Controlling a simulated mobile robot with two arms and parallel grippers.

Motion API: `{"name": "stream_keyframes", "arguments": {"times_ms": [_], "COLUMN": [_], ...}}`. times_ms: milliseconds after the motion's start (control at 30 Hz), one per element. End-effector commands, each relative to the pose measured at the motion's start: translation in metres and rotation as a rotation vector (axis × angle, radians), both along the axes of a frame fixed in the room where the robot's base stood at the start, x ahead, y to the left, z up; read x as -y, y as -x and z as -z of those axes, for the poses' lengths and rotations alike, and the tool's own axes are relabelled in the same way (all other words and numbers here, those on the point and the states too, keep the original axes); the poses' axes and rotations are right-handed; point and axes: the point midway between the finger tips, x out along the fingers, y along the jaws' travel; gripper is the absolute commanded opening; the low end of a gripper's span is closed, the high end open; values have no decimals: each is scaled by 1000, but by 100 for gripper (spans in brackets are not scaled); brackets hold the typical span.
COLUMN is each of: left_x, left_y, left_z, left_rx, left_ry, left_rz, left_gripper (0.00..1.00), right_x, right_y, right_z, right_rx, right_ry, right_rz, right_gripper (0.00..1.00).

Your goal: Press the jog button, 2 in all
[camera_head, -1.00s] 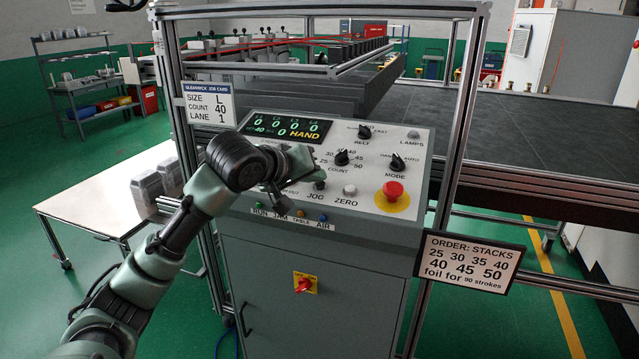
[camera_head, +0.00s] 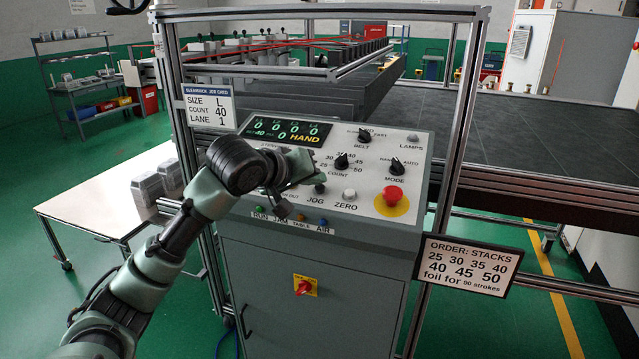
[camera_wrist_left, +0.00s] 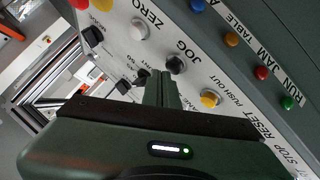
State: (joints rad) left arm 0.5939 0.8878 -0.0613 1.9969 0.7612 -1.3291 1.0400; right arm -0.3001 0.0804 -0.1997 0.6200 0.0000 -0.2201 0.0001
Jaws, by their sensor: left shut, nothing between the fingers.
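The jog button (camera_head: 319,188) is a small dark button above the JOG label on the sloped panel. In the left wrist view it is a black round button (camera_wrist_left: 175,65) beside that label. My left gripper (camera_head: 308,178) is shut and empty, just above and left of the button in the head view. In the left wrist view its closed fingers (camera_wrist_left: 159,77) end close beside the button; whether they touch the panel I cannot tell. The display (camera_head: 285,130) reads zeros, a set value of 40 and HAND. My right gripper is not in view.
A white zero button (camera_head: 349,194) sits right of the jog button, and a red stop button (camera_head: 392,194) further right. The count knob (camera_head: 341,162) is above. In the left wrist view a yellow push-out button (camera_wrist_left: 210,98) lies on the jog button's other side.

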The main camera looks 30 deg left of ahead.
Motion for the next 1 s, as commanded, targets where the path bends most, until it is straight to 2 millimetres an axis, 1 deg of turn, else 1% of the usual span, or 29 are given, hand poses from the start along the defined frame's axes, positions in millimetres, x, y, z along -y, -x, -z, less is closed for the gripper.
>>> {"name": "stream_keyframes", "arguments": {"times_ms": [33,100,467,567,800,1000], "left_x": [0,0,0,0,2,3], "left_y": [1,2,2,3,10,15], "left_z": [-6,-7,-9,-15,-39,-55], "left_rx": [0,1,2,3,3,1], "left_ry": [0,0,0,0,-1,-1], "left_rz": [0,-1,0,-1,-1,0], "left_gripper": [0,0,0,0,0,0], "right_x": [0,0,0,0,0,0], "right_y": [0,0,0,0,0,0], "right_z": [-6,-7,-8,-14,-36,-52], "right_rx": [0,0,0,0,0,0], "right_ry": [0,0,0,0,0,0], "right_rz": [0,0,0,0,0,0], "right_gripper": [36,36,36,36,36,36]}}
